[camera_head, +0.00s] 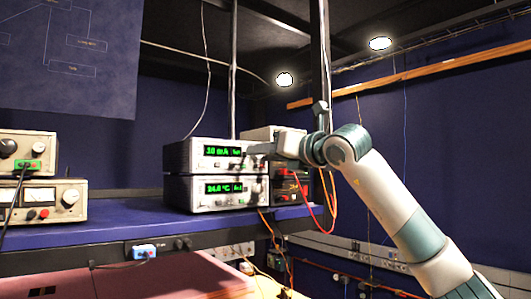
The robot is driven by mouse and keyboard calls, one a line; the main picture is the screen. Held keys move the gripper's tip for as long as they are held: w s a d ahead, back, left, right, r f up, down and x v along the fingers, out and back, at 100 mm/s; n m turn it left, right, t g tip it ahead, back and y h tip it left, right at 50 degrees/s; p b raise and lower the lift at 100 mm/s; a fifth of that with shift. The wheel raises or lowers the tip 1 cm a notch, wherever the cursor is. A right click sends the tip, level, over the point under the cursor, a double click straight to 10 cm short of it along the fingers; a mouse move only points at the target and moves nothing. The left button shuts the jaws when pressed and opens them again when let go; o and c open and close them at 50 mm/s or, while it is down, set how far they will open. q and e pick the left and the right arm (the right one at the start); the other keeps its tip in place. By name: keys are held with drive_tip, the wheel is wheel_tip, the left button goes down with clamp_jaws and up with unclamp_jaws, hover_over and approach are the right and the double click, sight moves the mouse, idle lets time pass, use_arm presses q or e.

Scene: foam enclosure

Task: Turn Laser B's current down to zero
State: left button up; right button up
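Two white-fronted instrument boxes are stacked on the blue shelf. The upper box (216,165) has a green display that seems to read 10 mA. The lower box (200,203) has a green display that seems to read 24.0 °C. I cannot read a Laser B label on either. My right gripper (256,149) reaches in from the right to the right end of the upper box's front. It covers that part of the panel, so any knob there is hidden. I cannot tell whether its fingers touch anything or are closed. My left gripper is out of view.
Older meter boxes (40,195) sit at the far left. The blue shelf (120,222) is clear between. Orange cables (328,205) hang beside my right arm. A pinkish surface (150,278) lies below.

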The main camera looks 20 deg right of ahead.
clamp_jaws()
drive_tip(key=shift+n+b, duration=0.3)
drive_tip(key=n+b, duration=0.3)
drive_tip(key=n, duration=1.7)
drive_tip(key=shift+b, duration=0.3)
idle(0.3)
unclamp_jaws()
